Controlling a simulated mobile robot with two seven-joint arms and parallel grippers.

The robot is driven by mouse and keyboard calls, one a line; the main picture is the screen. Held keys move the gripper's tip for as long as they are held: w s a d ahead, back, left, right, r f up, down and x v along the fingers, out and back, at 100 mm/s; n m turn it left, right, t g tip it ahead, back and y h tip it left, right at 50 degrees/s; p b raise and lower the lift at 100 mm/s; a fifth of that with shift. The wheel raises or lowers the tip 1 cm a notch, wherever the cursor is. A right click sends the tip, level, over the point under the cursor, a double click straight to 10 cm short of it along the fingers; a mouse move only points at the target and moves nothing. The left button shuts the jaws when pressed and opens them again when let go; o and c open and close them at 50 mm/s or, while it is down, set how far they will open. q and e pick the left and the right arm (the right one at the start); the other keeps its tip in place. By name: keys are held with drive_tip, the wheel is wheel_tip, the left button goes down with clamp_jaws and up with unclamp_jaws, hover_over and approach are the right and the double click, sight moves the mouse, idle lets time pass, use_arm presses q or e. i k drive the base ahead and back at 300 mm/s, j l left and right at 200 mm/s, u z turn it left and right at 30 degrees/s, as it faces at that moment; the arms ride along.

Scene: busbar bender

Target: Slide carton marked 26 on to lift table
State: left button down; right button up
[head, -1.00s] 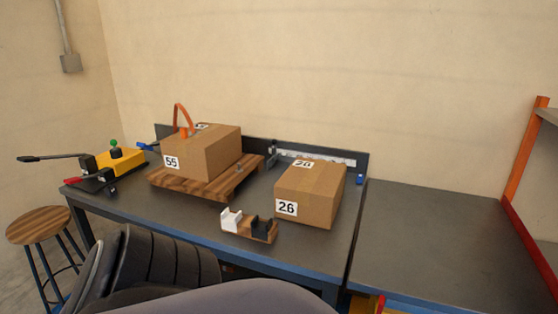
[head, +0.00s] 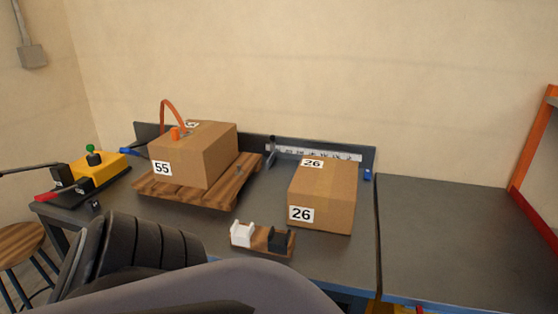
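The carton marked 26 (head: 328,192) sits on the right part of the dark workbench, with white 26 labels on its front and top. The lift table (head: 455,230) appears to be the bare dark top to the right of the bench, across a narrow seam. Its top looks about level with the bench. The carton stands left of that seam, wholly on the bench. A dark ribbed part and a grey rounded part of my own arm fill the bottom left and middle. Neither gripper's fingers show.
A carton marked 55 (head: 195,155) stands on a wooden pallet (head: 215,190) to the left. A small wooden holder (head: 262,239) with white and black blocks lies in front of carton 26. A yellow bender (head: 97,168) is at far left. An orange rack post (head: 530,150) borders the right.

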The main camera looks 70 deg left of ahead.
sight(322, 193)
drive_tip(key=k+j, duration=0.15)
drive_tip(key=j, duration=0.2)
drive_tip(key=k+j, duration=0.1)
drive_tip(key=j, duration=0.3)
drive_tip(key=k+j, duration=0.15)
drive_tip(key=j, duration=0.2)
drive_tip(key=k+j, duration=0.1)
drive_tip(key=j, duration=0.25)
drive_tip(key=k+j, duration=0.15)
drive_tip(key=j, duration=0.25)
